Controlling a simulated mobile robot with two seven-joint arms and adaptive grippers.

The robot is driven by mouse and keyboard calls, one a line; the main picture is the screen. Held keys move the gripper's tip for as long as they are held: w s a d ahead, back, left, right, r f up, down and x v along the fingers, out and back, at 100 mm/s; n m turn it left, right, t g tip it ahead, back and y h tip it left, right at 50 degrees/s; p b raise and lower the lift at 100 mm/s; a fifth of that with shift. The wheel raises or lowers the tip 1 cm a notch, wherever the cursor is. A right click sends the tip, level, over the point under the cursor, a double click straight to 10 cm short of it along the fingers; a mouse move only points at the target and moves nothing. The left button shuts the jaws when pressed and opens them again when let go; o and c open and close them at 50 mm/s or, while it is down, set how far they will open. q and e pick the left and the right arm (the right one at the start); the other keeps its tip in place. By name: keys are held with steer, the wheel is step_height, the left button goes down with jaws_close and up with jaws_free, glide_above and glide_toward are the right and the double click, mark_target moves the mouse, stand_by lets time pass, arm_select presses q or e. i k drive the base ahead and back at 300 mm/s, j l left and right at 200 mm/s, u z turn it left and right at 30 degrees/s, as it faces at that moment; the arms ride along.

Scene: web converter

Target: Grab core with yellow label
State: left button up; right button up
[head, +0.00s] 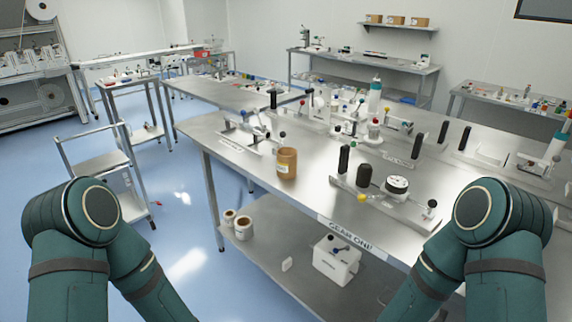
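A brown cardboard core (287,164) stands upright on the near steel table, close to its left edge. A small pale yellowish label is on its side facing me; its exact colour is hard to tell at this size. My teal left and right arms come in at the bottom corners and bend down out of the frame, so both grippers are hidden below the picture. Neither arm touches the core.
The near table (318,208) carries a fixture with black posts (364,176) right of the core and more devices behind. A white box (336,262) sits on the lower shelf. A steel cart (99,163) stands at left.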

mark_target(287, 163)
steer(key=z, duration=0.5)
steer(key=i+j+z, duration=0.1)
steer(key=z, duration=0.3)
steer(key=j+z, duration=0.5)
steer(key=z, duration=0.25)
steer(key=j+z, duration=0.25)
steer(key=j, duration=0.2)
steer(key=j+z, duration=0.3)
steer(key=j, duration=0.2)
steer(key=k+j+z, duration=0.15)
steer(key=j, duration=0.3)
steer(key=j+z, duration=0.15)
steer(key=j, duration=0.35)
steer(key=k+j, duration=0.1)
steer(key=j, duration=0.2)
steer(key=k+j, duration=0.1)
steer(key=j, duration=0.2)
steer(key=k+j+z, duration=0.1)
steer(key=j, duration=0.2)
